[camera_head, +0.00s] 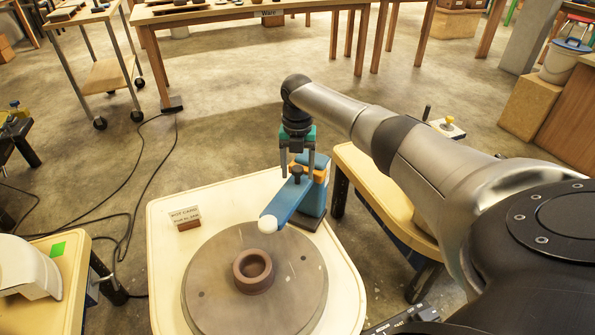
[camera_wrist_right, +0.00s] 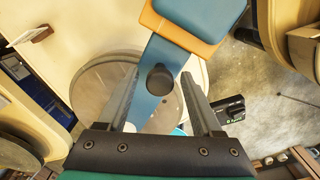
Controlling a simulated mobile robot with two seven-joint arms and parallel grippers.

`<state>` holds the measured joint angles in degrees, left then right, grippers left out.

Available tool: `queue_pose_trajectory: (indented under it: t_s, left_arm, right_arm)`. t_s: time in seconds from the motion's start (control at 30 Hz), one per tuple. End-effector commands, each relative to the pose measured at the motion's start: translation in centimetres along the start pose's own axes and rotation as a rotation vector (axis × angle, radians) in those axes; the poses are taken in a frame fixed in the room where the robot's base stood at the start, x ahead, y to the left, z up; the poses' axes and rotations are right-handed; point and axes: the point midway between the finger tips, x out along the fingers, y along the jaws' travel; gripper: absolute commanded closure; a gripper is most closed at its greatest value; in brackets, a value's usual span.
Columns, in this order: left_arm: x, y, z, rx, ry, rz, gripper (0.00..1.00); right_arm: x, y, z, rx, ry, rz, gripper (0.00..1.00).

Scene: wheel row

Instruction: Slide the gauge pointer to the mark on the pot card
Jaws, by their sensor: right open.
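The gauge has a blue upright post (camera_head: 313,190) with an orange collar and a blue pointer arm (camera_head: 284,203) ending in a white tip (camera_head: 267,224) over the wheel head. A black knob (camera_head: 297,172) stands on the pointer arm. My right gripper (camera_head: 297,165) points down over the knob. In the right wrist view its open fingers (camera_wrist_right: 160,78) lie on either side of the black knob (camera_wrist_right: 161,79), with gaps. The pot card (camera_head: 185,214) stands on a small wooden block at the left; its lower line is too small to read. My left gripper is not in view.
A brown clay ring (camera_head: 253,270) sits in the middle of the round wheel head (camera_head: 210,287). The cream wheel table (camera_head: 228,194) has bare room around the card. A yellowish stool (camera_head: 372,184) stands to the right. A cable (camera_head: 135,200) runs along the floor.

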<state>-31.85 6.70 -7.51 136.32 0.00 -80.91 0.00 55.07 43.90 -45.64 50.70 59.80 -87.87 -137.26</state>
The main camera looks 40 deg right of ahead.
Motion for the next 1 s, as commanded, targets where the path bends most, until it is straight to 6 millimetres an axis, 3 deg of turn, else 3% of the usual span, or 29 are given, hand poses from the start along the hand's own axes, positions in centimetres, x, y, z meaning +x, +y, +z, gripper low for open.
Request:
queue_pose_trajectory:
  t_s: [0.27, 0.83, 1.0]
  left_arm:
    - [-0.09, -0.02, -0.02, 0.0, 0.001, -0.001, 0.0]
    - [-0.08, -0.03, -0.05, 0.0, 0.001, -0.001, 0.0]
    - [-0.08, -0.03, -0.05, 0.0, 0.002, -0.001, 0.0]
  right_arm:
    - [0.05, 0.0, -0.01, 0.0, 0.0, 0.0, 0.33]
    - [0.02, -0.01, 0.0, 0.0, 0.0, -0.001, 0.97]
    - [0.01, -0.02, 0.01, 0.0, 0.0, -0.001, 1.0]
